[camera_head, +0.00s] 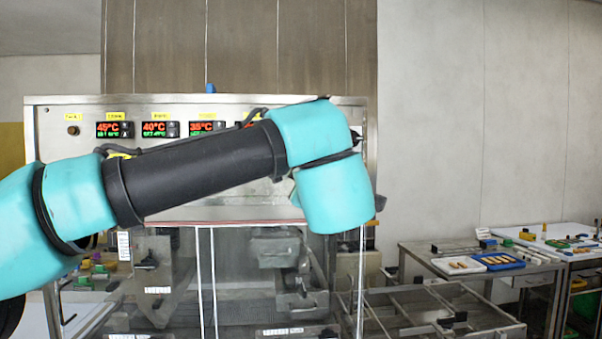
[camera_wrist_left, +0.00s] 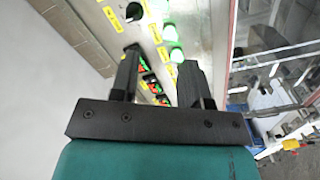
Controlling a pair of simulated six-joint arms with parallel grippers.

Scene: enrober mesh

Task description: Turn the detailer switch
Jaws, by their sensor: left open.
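The detailer switch cannot be told for sure, as the labels are too small to read. In the left wrist view a black knob (camera_wrist_left: 134,12) sits on the metal control panel, beyond my left gripper (camera_wrist_left: 160,60). The gripper is open and empty, its two fingers pointing at the panel. Green lit buttons (camera_wrist_left: 169,33) stand in a row to the right of the knob. In the head view my left arm crosses the control panel (camera_head: 75,112) and hides its right part; the gripper is hidden behind the arm. My right gripper is not in view.
Temperature displays (camera_head: 115,129) with red and green digits line the panel's upper left, beside a brown round knob (camera_head: 73,130). Clear panes and machine parts lie below. A mesh frame (camera_head: 395,310) is at lower right, and a side table (camera_head: 480,262) holds trays.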

